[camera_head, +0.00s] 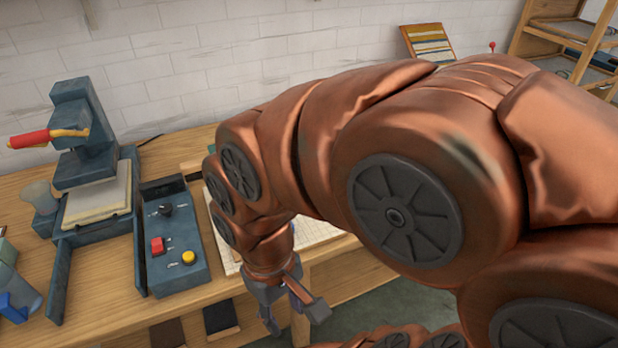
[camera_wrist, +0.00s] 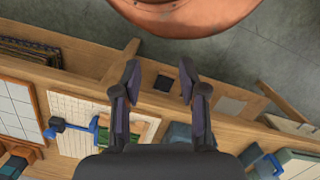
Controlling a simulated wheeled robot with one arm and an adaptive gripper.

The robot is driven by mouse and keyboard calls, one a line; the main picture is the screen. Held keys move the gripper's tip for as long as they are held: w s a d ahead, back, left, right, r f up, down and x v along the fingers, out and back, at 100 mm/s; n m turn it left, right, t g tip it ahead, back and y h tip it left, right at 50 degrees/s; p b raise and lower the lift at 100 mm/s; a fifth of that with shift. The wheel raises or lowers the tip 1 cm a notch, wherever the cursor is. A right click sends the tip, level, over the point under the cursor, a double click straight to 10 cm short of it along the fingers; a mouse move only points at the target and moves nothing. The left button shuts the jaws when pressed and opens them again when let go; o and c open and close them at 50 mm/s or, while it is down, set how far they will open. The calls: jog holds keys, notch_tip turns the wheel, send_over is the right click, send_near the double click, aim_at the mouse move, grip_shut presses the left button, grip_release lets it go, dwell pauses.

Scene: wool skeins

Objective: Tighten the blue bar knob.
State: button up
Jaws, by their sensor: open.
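A blue piece with a bar-like end (camera_wrist: 62,125) shows in the wrist view, left of my fingers and over a pale gridded board (camera_wrist: 72,106). It looks like the bar knob, but it is small and I cannot tell its exact angle. In the head view my arm hides that spot. My gripper (camera_head: 293,314) is open and empty, hanging near the front edge of the bench. In the wrist view my gripper (camera_wrist: 158,80) points past the bench edge toward the floor, apart from the blue piece.
A dark control box (camera_head: 172,240) with red and yellow buttons stands left of my gripper. Behind it is a press (camera_head: 92,150) with a red handle. The wooden bench (camera_head: 105,297) ends close to my gripper, with grey floor (camera_head: 380,290) beyond. A shelf stands at the upper right.

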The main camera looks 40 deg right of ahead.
jog(key=shift+o, duration=0.8)
jog(key=shift+w+d, duration=0.15)
jog(key=shift+w, duration=0.1)
jog(key=shift+o, duration=0.7)
jog(key=shift+w+b, duration=0.3)
jog(key=shift+w, duration=0.05)
jog(key=w+d+n+t+y+b, duration=0.1)
jog(key=w+d+n+b, duration=0.15)
jog(key=w+d, duration=0.4)
jog(key=w+d+n+t+y+b, duration=0.1)
jog(key=w+d+t+b, duration=0.2)
jog(key=w, duration=0.6)
jog(key=w+d+f+n+t+b, duration=0.1)
jog(key=w+d+f+b, duration=0.1)
jog(key=d, duration=1)
jog(key=w+d+f+n+t+b, duration=0.1)
jog(key=w+d+f+b, duration=0.1)
jog(key=d, duration=1.1)
jog(key=shift+m, duration=0.25)
jog(key=shift+p+x, duration=0.45)
jog(key=shift+x, duration=3.1)
jog(key=shift+s, duration=0.15)
jog(key=c, duration=1.1)
